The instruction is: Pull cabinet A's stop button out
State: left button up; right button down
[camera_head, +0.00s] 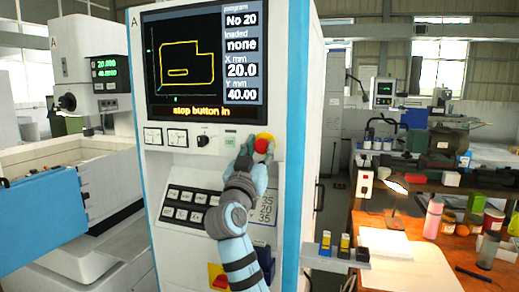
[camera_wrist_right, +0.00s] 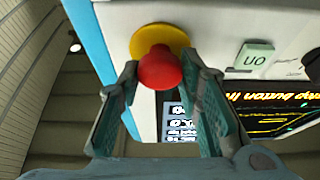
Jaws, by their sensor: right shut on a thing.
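Cabinet A (camera_head: 293,160) is a white cabinet with blue edges, marked "A" at its upper left. Its stop button (camera_head: 262,145) is a red knob on a yellow disc, at the right of the panel below the screen. The red stop button (camera_wrist_right: 160,68) also shows in the right wrist view, in front of its yellow disc. My right gripper (camera_head: 255,155) is at the button, with one finger on each side of the red knob, shut on it. The screen (camera_head: 200,60) reads "stop button in" in its bottom line. My left gripper is not in view.
A green "ON" button (camera_head: 230,139), a black rotary knob (camera_head: 203,141) and rows of dark keys (camera_head: 190,204) are on the panel. A cluttered wooden workbench (camera_head: 440,240) stands to the right. Another machine with a blue-fronted tank (camera_head: 45,215) stands to the left.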

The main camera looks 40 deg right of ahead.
jog(key=shift+s+a+f+b, duration=0.25)
jog(key=shift+a+b, duration=0.15)
jog(key=shift+b, duration=0.25)
jog(key=shift+w+d, duration=0.1)
jog(key=c, duration=1.5)
grip_release()
jog(key=shift+r, duration=0.1)
jog(key=o, duration=0.3)
jog(key=shift+s+a+r, duration=0.15)
jog(key=shift+s+a, duration=0.05)
jog(key=shift+s, duration=0.05)
jog(key=shift+a, duration=0.1)
jog(key=v, duration=1.2)
